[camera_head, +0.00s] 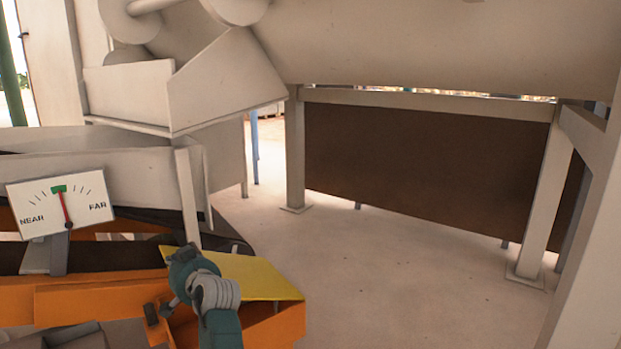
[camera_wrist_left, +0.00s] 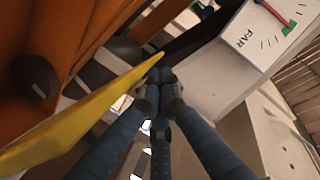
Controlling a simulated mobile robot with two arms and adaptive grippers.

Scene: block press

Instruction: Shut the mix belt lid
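The mix belt lid is a yellow panel (camera_head: 245,275) on an orange housing (camera_head: 275,325) at the lower middle of the head view. It is tilted, with an open gap between it and the housing's right part. In the left wrist view the lid (camera_wrist_left: 75,125) shows edge-on, running diagonally up to the fingertips. My left gripper (camera_wrist_left: 158,88) has its fingers drawn together, with nothing visible between them. They are right beside the lid's edge; I cannot tell if they touch it. In the head view my left arm covers part of the lid's left side. My right gripper is not in view.
A NEAR/FAR gauge (camera_head: 60,203) with a red needle on its green mark stands left of the lid. A dark belt (camera_head: 110,256) runs behind the orange housing. A grey hopper (camera_head: 190,85) hangs above. The floor (camera_head: 390,280) to the right is clear up to the frame legs.

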